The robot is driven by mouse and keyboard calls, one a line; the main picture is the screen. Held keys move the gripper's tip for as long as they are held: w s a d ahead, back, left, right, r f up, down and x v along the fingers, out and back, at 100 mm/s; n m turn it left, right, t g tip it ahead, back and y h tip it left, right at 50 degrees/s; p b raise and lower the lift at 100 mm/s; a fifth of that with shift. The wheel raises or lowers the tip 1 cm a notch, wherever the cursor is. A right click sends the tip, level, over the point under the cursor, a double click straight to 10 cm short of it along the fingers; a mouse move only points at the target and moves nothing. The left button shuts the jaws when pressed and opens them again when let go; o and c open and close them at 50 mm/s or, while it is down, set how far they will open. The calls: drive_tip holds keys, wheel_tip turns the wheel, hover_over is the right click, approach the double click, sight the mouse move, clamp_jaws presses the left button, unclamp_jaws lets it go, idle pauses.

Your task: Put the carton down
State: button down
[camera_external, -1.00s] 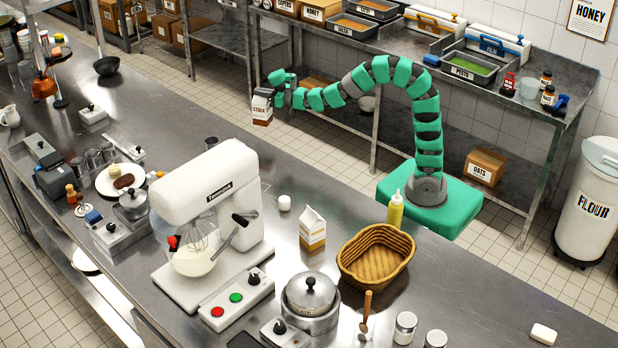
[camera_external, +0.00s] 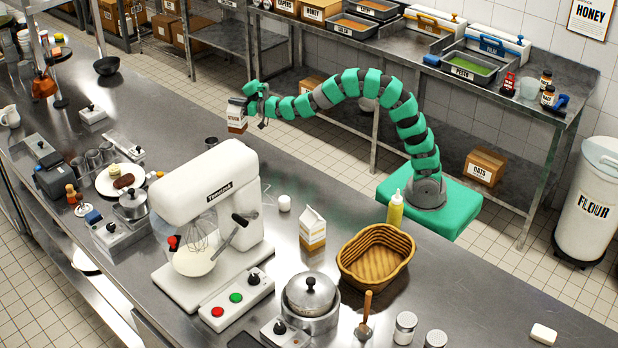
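A small white and brown carton (camera_external: 237,116) marked STOCK is at the end of my green arm, roughly upright, near the counter's far edge. My gripper (camera_external: 247,100) is at the carton's right side and appears closed on it. The fingers are small and partly hidden, and whether the carton's base touches anything cannot be told. Another white and brown carton (camera_external: 312,230) stands alone on the steel counter (camera_external: 330,195), between the mixer and the basket.
A white stand mixer (camera_external: 215,215), a wicker basket (camera_external: 376,258), a yellow squeeze bottle (camera_external: 395,210) and a small white cup (camera_external: 284,203) stand on the counter. A dark cup (camera_external: 211,143) stands near its far edge. Bare steel lies right of the mixer's top.

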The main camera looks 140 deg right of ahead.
drive_tip(key=w+d+f+b, duration=0.1)
drive_tip(key=w+d+f, duration=0.1)
drive_tip(key=d+f, duration=0.1)
drive_tip(key=shift+w+d+f, duration=0.15)
drive_tip(key=shift+d+f, duration=0.25)
drive_tip(key=shift+d, duration=0.35)
drive_tip(key=shift+f, duration=0.15)
drive_tip(key=c, duration=1.6)
unclamp_jaws()
drive_tip(key=shift+c, duration=0.2)
drive_tip(key=p+v, duration=0.1)
drive_tip(key=v, duration=1.1)
